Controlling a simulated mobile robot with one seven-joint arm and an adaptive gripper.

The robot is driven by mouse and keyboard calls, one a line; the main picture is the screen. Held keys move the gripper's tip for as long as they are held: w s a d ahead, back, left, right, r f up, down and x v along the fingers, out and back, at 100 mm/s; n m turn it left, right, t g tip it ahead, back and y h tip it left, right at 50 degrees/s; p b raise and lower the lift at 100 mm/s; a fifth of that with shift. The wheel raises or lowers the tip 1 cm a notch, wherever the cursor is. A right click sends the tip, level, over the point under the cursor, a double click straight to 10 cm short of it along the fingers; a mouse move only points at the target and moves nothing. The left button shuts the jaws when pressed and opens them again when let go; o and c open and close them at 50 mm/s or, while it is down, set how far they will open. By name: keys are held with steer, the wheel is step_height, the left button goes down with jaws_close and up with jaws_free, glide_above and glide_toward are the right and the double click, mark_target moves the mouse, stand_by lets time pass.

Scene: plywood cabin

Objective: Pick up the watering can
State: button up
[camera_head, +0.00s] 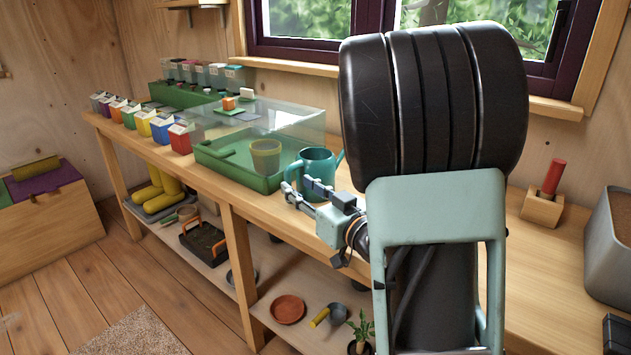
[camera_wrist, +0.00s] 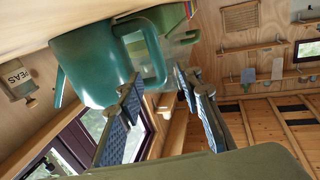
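The teal watering can (camera_head: 319,167) stands upright on the wooden workbench, with its handle to the left and its spout to the right in the head view. In the wrist view the can (camera_wrist: 90,62) appears rotated, with its handle loop (camera_wrist: 158,58) toward my fingers. My gripper (camera_head: 297,188) is just in front of the handle, low over the bench. Its two blue-padded fingers are spread apart in the wrist view (camera_wrist: 157,88), with the fingertips close to the handle. I cannot tell whether they touch it. My arm hides part of the bench to the right.
A green tray with a clear cover (camera_head: 237,167) and a translucent pot (camera_head: 265,157) stand left of the can. Several coloured seed boxes (camera_head: 160,128) line the bench. A red-handled tool in a wooden block (camera_head: 543,209) is at right. The lower shelf holds a terracotta saucer (camera_head: 288,309).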

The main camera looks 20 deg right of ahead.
mark_target(290, 181)
steer(key=x, duration=0.5)
steer(key=shift+w+a+f+b, duration=0.15)
steer(key=shift+w+f+b, duration=0.05)
steer(key=shift+w+b, duration=0.2)
jaws_close()
steer(key=shift+r, duration=0.2)
